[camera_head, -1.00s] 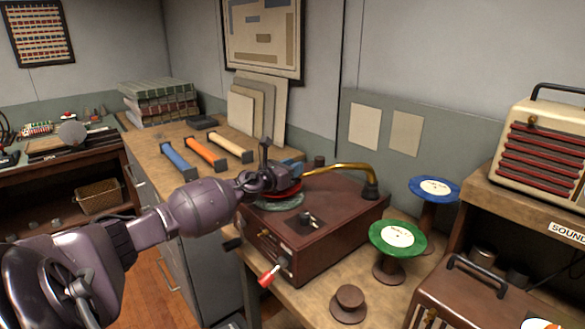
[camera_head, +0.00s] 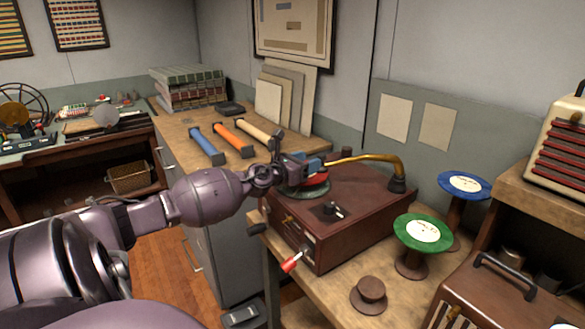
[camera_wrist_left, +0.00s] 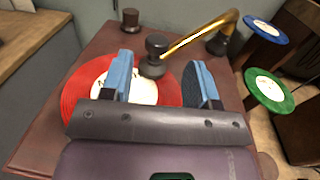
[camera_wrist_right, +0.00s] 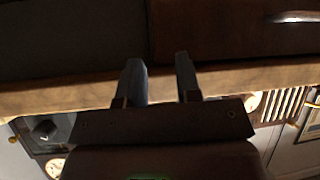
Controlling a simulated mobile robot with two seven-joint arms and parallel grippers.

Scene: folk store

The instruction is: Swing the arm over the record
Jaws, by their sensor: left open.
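The red record (camera_wrist_left: 80,88) with a pale label lies on the brown record player (camera_head: 350,215); it also shows in part in the head view (camera_head: 314,180). The brass playing arm (camera_wrist_left: 203,35) runs from its dark base at the player's far right corner to a dark round head (camera_wrist_left: 156,50). In the left wrist view this head is between the blue fingertips of my left gripper (camera_wrist_left: 160,62), over the record's right edge. The gripper (camera_head: 308,160) is open, a finger on either side; contact is unclear. My right gripper (camera_wrist_right: 158,60) is open and empty, facing a wooden edge.
A green record (camera_head: 423,232) and a blue record (camera_head: 464,186) rest on stands to the right. A brown knob-like weight (camera_head: 369,295) stands at the table front. A red-handled crank (camera_head: 291,262) sticks out of the player's front. Blue, orange and cream cylinders lie behind.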

